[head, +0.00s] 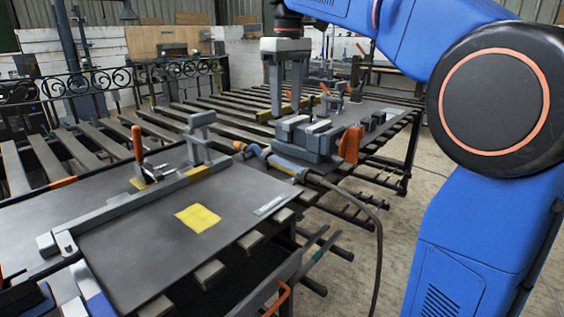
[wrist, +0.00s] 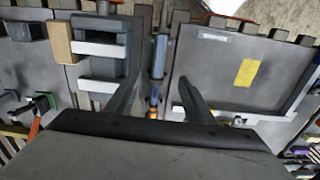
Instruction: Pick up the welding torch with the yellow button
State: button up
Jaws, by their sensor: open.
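A welding torch (head: 286,165) lies in the gap between the near plate and the grey vise in the head view. It has a blue and grey body, an orange end at the left and a dark cable at the right. It also shows in the wrist view (wrist: 159,50), upright in the picture, with its orange part (wrist: 153,112) low down. I cannot make out a yellow button on it. My gripper (head: 286,112) is open and empty, pointing down, above and behind the torch. In the wrist view the fingers (wrist: 159,78) appear on either side of the torch, not touching it.
A grey vise (head: 305,140) with an orange block (head: 349,145) stands right of the torch. A clamp with an orange handle (head: 137,145) and a grey post (head: 198,140) stand at the left. The near plate (head: 150,262) is mostly clear around a yellow square (head: 198,218).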

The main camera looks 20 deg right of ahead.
jog(key=w, duration=0.2)
send_near(282, 160)
notch_tip(282, 160, down, 9)
jog(key=shift+w+f, duration=0.1)
jog(key=shift+f, duration=0.1)
dwell(0.6)
grip_shut()
